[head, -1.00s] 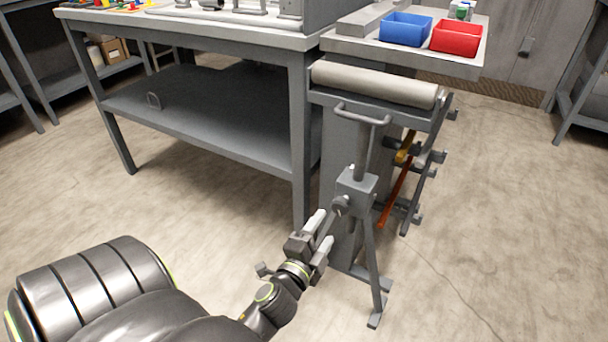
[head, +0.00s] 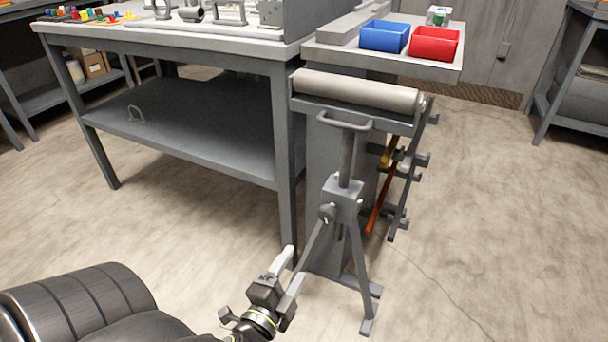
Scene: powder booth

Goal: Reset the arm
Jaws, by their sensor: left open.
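My left gripper (head: 294,263) is low in the head view, left of the grey roller stand (head: 343,200). Its two pale fingers are spread apart with nothing between them. The fingertips look clear of the stand's round knob and its legs, though a finger comes close to the near leg in the picture. My right gripper is out of view.
The stand carries a pale roller (head: 357,90) beside a grey workbench (head: 180,40) with a lower shelf (head: 190,140). A blue bin (head: 384,37) and a red bin (head: 434,44) sit on the side table. Open floor (head: 490,190) lies to the right.

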